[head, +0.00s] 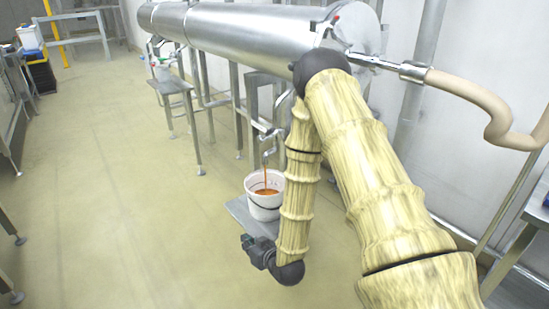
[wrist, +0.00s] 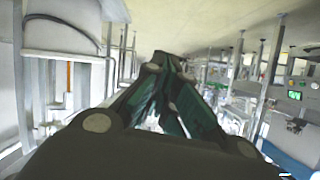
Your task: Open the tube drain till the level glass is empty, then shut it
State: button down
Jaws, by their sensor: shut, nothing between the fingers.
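The large steel tube (head: 235,29) lies across the top of the head view on metal legs. Its drain (head: 268,137) hangs below the near end, and an orange-brown stream (head: 265,178) runs from it into a white bucket (head: 264,206). The drain is open. I cannot make out the level glass or its level. My gripper (head: 250,246) is beside the bucket, at its lower left, apart from the drain. In the wrist view my gripper's fingers (wrist: 166,62) meet with nothing between them. A thin orange streak (wrist: 69,77) at left there looks like the stream.
The bucket stands on a low grey platform (head: 240,213). A beige hose (head: 485,100) joins the tube's end at right. A small steel stand (head: 170,85) is farther back. Black crates (head: 41,75) stand far left. The floor at left is clear.

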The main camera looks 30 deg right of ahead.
jog(key=w+d+r+t+b, duration=0.2)
jog(key=w+d+t+b, duration=0.1)
jog(key=w+b, duration=0.15)
jog(key=m+t+h+b, duration=0.4)
jog(key=t+h+b, duration=0.45)
jog(key=b, duration=0.65)
send_near(272, 133)
jog(key=w+d+r+t+y+b, duration=0.1)
jog(key=w+d+r+t+b, duration=0.1)
jog(key=w, duration=0.3)
jog(key=shift+w+r+y+b, duration=0.35)
jog(key=shift+r+b, duration=0.45)
jog(key=shift+r, duration=0.1)
jog(key=shift+r+p, duration=0.2)
jog(key=shift+p, duration=0.15)
